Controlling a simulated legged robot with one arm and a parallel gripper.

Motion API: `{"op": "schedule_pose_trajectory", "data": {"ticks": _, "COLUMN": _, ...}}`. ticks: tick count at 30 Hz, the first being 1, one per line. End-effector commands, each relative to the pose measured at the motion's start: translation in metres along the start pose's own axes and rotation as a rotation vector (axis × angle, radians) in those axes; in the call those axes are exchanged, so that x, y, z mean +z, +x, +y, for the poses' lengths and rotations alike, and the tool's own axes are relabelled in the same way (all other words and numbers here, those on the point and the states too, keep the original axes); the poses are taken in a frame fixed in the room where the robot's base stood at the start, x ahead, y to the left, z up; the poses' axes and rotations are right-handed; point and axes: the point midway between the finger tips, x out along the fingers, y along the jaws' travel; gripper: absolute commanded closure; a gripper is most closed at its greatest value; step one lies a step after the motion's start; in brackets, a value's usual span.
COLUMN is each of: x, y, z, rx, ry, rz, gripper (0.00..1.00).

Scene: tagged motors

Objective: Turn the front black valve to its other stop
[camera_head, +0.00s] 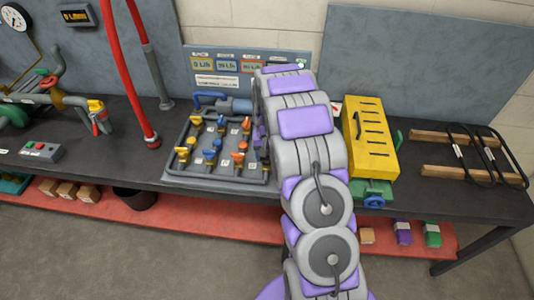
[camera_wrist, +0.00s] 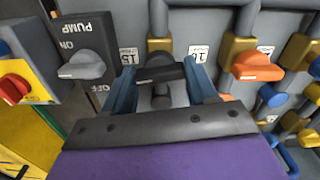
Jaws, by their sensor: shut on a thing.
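The black valve (camera_wrist: 158,73) shows in the wrist view as a dark bar handle on a grey pipe with a brass fitting above it. Its handle lies crosswise between the two blue-grey fingers of my gripper (camera_wrist: 163,88), which is shut on it. White number tags sit on either side of the valve. In the head view my arm covers this valve and my gripper. The grey valve board (camera_head: 215,178) with its pipes lies on the bench just left of my arm.
Orange (camera_wrist: 256,66) and blue (camera_wrist: 271,96) valve handles stand right of my gripper in the wrist view. A grey pump knob (camera_wrist: 82,64) is close on the left. A yellow box (camera_head: 370,138) stands right of my arm on the bench.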

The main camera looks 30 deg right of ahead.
Motion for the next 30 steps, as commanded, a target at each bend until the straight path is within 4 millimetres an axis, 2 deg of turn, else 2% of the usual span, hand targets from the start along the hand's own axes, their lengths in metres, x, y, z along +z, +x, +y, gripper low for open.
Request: {"op": "schedule_pose_trajectory", "data": {"ticks": 30, "x": -0.0019, "y": -0.0027, "z": -0.0006, "rx": 0.001, "ry": -0.949, "rz": 0.006, "gripper": 0.73}}
